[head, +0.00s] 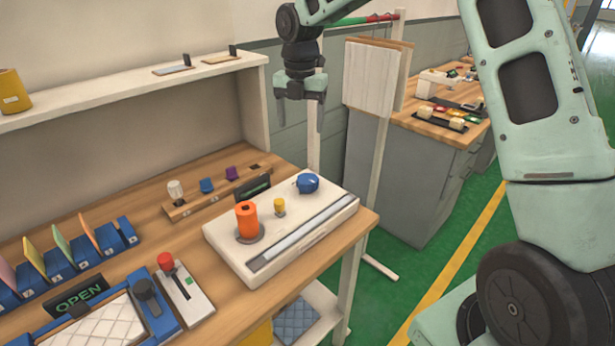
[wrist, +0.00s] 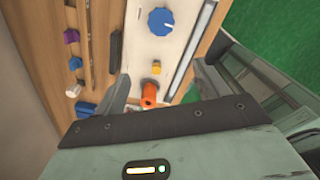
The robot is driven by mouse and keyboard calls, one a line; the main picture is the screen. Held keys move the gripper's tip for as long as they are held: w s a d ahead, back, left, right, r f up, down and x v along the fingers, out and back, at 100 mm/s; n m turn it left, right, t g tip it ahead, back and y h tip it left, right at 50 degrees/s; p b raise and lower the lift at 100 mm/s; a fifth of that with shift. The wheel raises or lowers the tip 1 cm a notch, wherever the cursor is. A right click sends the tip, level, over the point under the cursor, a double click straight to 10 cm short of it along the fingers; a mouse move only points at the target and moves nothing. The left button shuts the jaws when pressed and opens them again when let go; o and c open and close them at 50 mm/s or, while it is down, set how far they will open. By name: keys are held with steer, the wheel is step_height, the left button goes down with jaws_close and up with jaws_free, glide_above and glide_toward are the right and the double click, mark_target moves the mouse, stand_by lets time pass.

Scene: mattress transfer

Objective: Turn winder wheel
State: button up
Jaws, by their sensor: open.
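A blue round knob (head: 307,183), which I take to be the winder wheel, sits at the far right corner of a white box (head: 225,262) on the wooden bench. The knob also shows near the top of the wrist view (wrist: 161,21), with a white mark on its face. An orange cylinder (head: 247,221) and a small yellow knob (head: 279,206) stand on the same box. My gripper (head: 297,118) is open and empty, fingers pointing down, in the air above the box's far end. It touches nothing.
A strip with small white, blue and purple pieces (head: 206,186) lies behind the box. A red-topped lever unit (head: 185,290) and an OPEN sign (head: 79,297) are nearer. A white panel (head: 371,78) stands right of my gripper. Green floor (head: 400,268) lies beyond the bench edge.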

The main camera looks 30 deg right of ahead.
steer(key=w+d+n, duration=0.1)
steer(key=d, duration=0.2)
steer(key=p, duration=0.3)
glide_toward(308, 179)
step_height(308, 179, down, 9)
steer(key=shift+w+r, duration=0.1)
steer(key=shift+r, duration=0.1)
steer(key=shift+c, duration=0.2)
steer(key=c, duration=0.9)
